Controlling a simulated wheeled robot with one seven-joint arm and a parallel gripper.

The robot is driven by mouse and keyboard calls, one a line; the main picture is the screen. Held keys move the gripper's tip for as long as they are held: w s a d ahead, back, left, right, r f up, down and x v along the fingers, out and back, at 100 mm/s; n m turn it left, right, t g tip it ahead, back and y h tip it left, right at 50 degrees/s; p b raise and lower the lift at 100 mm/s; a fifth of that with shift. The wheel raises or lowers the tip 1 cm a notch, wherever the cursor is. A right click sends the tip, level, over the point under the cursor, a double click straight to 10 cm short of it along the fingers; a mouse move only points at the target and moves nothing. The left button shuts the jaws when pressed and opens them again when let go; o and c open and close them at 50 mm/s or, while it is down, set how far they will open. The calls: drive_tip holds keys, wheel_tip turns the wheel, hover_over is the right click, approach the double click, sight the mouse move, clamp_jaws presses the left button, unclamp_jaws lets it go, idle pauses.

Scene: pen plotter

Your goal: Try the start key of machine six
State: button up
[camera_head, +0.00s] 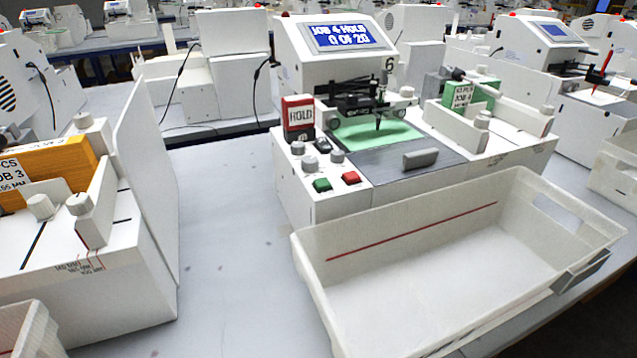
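Machine six (335,195) is a white plotter in the centre, with a "6" on its side. Its blue screen (346,36) reads "JOB 4 HOLD 0 OF 20". On its front left corner are a green key (322,184) and a red key (351,178), side by side; neither key's lettering is readable. A red-and-black "HOLD" sign (299,113) stands behind the knobs. A dark pen (378,121) is over a green sheet (362,135) on the bed. My gripper is not in view.
An empty white tray (440,246) with a red line stands in front of the machine. A labelled green stack (483,97) sits at its right end. A neighbouring machine (95,255) with an orange stack stands left. Bare grey table (225,215) lies between the machines.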

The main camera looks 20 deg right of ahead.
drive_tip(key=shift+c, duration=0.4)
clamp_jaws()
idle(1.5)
